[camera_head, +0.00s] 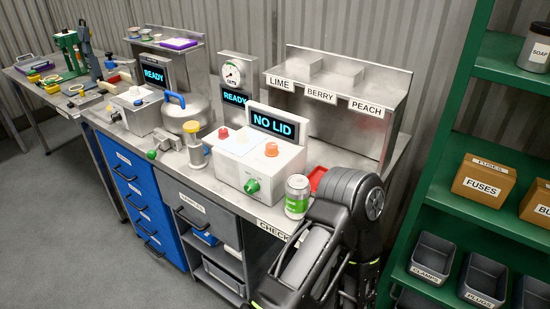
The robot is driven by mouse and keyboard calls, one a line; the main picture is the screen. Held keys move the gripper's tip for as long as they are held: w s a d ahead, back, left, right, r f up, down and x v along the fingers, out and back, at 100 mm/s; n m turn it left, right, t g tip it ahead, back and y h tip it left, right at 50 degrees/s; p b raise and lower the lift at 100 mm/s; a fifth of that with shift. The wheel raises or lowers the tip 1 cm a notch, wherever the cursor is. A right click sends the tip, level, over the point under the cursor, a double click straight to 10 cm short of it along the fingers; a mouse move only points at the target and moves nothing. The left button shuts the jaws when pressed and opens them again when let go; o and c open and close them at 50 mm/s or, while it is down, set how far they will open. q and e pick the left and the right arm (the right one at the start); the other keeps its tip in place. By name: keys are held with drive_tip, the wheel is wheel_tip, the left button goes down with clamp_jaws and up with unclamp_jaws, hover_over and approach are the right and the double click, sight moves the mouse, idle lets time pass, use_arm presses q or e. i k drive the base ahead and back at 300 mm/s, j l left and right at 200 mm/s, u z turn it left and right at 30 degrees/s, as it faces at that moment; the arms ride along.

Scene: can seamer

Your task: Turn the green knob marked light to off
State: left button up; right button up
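A green knob (252,186) sits low on the front of a white control box on the workbench; its marking is too small to read. The box also has red and orange buttons on top and a display reading NO LID (274,125). Another green knob (151,155) shows farther left, at the front of the machine with the READY display. I cannot tell which knob is marked light. My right arm stands at the lower right, in front of the bench, and its fingertips are not visible. My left gripper is not in the picture.
A green-and-white can (297,196) stands right of the control box, near my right arm, with a red tray (317,179) behind it. A yellow-topped fixture (193,140) stands left of the box. Green shelves (430,210) with boxes and bins rise at the right.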

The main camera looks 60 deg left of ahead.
sight(252, 187)
drive_tip(key=u, duration=1.9)
drive_tip(key=i+j, duration=0.1)
drive_tip(key=i, duration=0.4)
